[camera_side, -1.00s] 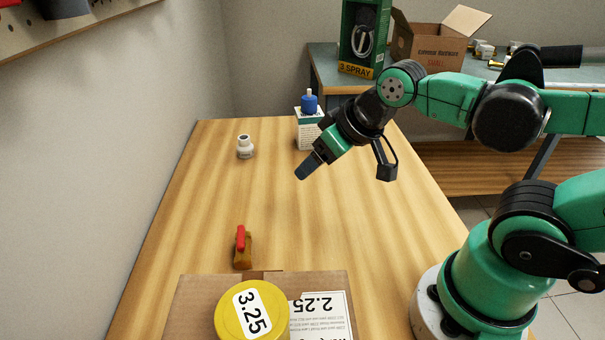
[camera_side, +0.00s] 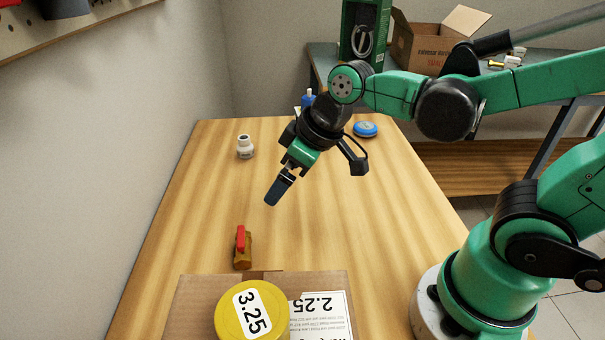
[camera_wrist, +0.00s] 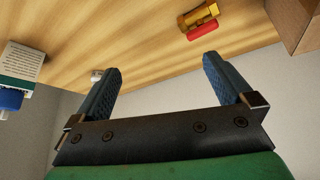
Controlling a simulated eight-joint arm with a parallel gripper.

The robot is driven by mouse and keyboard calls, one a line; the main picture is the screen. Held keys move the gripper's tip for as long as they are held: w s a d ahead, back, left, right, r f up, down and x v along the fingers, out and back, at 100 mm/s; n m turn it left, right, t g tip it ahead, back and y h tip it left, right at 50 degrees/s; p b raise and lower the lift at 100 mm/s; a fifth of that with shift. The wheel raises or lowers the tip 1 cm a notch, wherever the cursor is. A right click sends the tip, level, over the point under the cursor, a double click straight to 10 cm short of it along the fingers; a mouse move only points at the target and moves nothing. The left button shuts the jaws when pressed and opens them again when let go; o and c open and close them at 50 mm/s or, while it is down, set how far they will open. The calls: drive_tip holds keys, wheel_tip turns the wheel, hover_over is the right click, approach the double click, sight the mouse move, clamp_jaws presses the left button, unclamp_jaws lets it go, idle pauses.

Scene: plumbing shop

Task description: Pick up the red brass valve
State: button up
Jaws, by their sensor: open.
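The brass valve (camera_side: 244,254) with a red handle stands on the wooden table, just behind the cardboard box at the front. It also shows near the top of the wrist view (camera_wrist: 199,18), beyond the right fingertip. My gripper (camera_side: 272,196) hangs above the table, behind and to the right of the valve, tilted down to the left. In the wrist view my two blue fingers (camera_wrist: 162,65) are wide apart with nothing between them. The valve is clear of the fingers.
A cardboard box (camera_side: 200,293) with a yellow round lid (camera_side: 248,311) on it lies close to the valve. A white fitting (camera_side: 245,147) stands further back left. A blue round item (camera_side: 365,129) lies behind my gripper. The wall borders the left side; the middle table is free.

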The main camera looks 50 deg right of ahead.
sight(241, 235)
drive_tip(key=a+f+n, duration=0.1)
drive_tip(key=a, duration=0.1)
drive_tip(key=w+a+f+n+g+y, duration=0.1)
drive_tip(key=a+f+n, duration=0.1)
drive_tip(key=w+a+f+n+g, duration=0.1)
drive_tip(key=n, duration=0.1)
drive_tip(key=shift+w+a+f+y, duration=0.1)
drive_tip(key=shift+a+f+y, duration=0.3)
drive_tip(key=shift+n, duration=0.3)
drive_tip(key=shift+x, duration=2.8)
drive_tip(key=shift+c, duration=0.2)
drive_tip(key=c, duration=1.2)
